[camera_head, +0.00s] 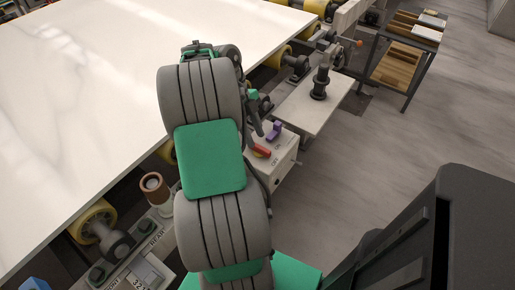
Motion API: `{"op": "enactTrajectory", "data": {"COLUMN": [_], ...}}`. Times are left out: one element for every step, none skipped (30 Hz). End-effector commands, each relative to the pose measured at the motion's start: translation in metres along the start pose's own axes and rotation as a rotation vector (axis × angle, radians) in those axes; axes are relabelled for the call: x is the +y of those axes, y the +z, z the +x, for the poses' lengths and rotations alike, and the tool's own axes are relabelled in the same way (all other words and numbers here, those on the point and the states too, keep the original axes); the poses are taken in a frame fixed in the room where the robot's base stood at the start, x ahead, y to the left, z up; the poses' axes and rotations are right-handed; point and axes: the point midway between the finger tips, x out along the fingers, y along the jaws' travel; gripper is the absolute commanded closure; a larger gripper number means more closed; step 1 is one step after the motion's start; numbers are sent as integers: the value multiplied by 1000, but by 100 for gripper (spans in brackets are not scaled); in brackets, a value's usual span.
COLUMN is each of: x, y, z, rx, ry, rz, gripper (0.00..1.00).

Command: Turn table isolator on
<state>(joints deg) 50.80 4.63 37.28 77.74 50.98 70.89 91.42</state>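A pale control box (284,165) stands at the right edge of the stone slab's stand, just right of my arm. A red-and-yellow switch handle (262,151) sits on its top, partly hidden by my arm; it looks like the isolator. Small lettering beside it is too small to read surely. A purple part (274,130) stands on the box just behind the handle. My gripper (261,115) is right of my arm, close to the box and behind the handle in the picture. Its fingers are small and partly hidden, so I cannot tell their opening or any contact.
The large white stone slab (80,100) fills the left, with yellow rollers (92,222) along its edge. A brown-topped post (154,187) and a labelled panel (143,258) are lower left. A shelf (312,104) with a black fitting (321,82) lies beyond the box.

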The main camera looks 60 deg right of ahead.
Motion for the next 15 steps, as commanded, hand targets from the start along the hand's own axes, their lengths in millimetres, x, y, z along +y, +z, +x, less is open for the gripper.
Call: {"op": "enactTrajectory", "data": {"x": [0,0,0,0,0,0,0,0,0,0,0,0,0,0,0], "y": [1,1,0,0,0,0,0,0,0,0,0,0,0,0,0], "z": [14,19,25,29,33,36,38,39,40,41,40,40,40,40,40], "rx": [0,0,0,0,0,0,-1,-2,-2,-2,-2,-2,-2,-2,-2], "ry": [1,1,0,0,0,-1,-1,-2,-2,-2,-2,-2,-2,-2,-2], "rz": [1,-1,0,-2,-2,-1,-2,-3,-3,-3,-3,-4,-4,-4,-4], "gripper": [64,64,64,64,64,64,64,64,64,64,64,64,64,64,64]}}
